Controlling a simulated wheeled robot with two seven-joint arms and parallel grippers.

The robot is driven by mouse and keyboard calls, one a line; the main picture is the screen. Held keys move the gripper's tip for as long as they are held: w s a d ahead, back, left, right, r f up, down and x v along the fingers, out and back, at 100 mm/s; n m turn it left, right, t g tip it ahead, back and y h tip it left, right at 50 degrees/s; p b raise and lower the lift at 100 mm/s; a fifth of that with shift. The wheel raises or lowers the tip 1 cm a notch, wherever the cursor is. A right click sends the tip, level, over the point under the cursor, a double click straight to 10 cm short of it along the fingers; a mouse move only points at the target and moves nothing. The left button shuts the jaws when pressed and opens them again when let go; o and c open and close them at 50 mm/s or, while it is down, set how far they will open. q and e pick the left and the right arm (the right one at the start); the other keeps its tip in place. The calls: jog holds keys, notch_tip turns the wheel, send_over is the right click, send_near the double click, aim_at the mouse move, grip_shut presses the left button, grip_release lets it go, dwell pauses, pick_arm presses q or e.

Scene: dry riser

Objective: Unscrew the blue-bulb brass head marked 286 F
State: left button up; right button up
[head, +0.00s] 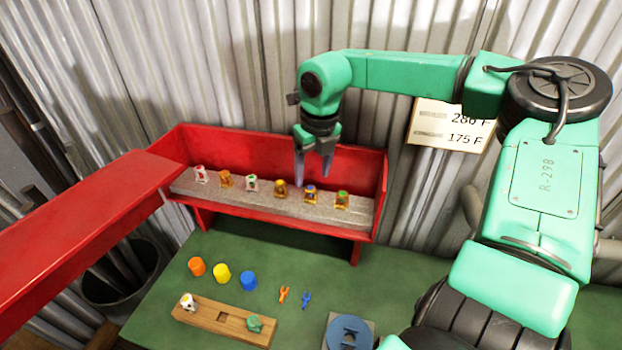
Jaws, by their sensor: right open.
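The brass head with the blue top (310,195) stands upright on the grey ledge (262,205) inside the red cabinet (262,148), second from the right in the row. The marking on the head is too small to read. My right gripper (312,180) points down with its fingers apart, just above the blue-topped head. I cannot tell whether the fingers touch it. A brass head with a green top (342,200) stands to its right and one with a yellowish top (280,188) to its left. My left gripper is not in view.
White and orange heads (225,180) fill the row's left. A placard (448,126) reads 286 F and 175 F. On the green table are orange, yellow and blue caps (248,281), a wooden rack (205,318), small forked pieces (284,295) and a blue disc (350,333).

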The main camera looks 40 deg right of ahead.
aim_at(311, 187)
jog(key=f, duration=0.1)
jog(key=w+f, duration=0.1)
jog(key=f, duration=0.1)
jog(key=f+p, duration=0.1)
jog(key=f, duration=0.1)
jog(key=shift+w+d+f, duration=0.15)
jog(key=shift+d+f, duration=0.05)
jog(key=shift+d, duration=0.1)
jog(key=shift+a+f, duration=0.1)
jog(key=shift+f, duration=0.15)
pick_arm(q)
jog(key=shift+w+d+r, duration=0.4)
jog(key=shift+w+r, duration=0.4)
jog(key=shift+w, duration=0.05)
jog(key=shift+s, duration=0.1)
pick_arm(e)
jog(key=shift+f, duration=0.1)
grip_shut()
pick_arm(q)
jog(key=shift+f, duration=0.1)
